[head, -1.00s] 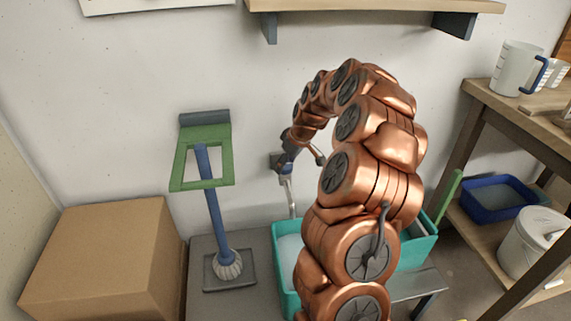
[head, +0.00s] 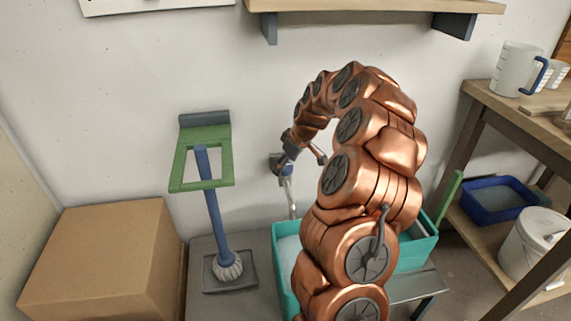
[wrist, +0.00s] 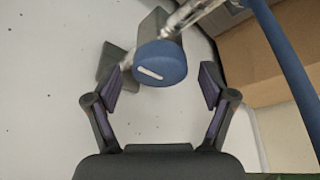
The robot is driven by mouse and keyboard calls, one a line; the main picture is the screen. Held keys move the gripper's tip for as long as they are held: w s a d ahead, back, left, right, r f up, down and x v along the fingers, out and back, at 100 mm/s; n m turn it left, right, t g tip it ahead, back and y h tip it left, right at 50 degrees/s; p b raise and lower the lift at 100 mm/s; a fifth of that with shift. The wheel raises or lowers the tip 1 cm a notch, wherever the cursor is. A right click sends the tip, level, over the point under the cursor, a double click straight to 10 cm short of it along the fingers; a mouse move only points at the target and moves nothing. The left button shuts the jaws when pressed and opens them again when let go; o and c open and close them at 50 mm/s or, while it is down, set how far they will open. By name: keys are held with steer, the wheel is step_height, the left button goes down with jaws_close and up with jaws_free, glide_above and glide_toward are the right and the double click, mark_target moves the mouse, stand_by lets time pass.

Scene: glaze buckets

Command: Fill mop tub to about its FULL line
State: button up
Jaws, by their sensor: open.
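The teal mop tub (head: 417,254) stands low in the middle of the head view, largely hidden behind my arm. A pale surface, perhaps water, shows inside its left part; its FULL line cannot be made out. The wall tap (head: 288,180) has its spout over the tub's left part. In the wrist view the tap's round blue knob (wrist: 160,62) with a white mark sits just beyond and between my fingertips. My gripper (wrist: 161,88) is open around the near side of the knob, with no clear contact.
A cardboard box (head: 100,257) stands at left. At right, a wooden bench (head: 475,95) holds a jug (head: 517,69), with a blue basin (head: 494,203) and white bucket (head: 530,243) below.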

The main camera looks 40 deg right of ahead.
steer(key=v, duration=1.2)
steer(key=shift+w, duration=0.1)
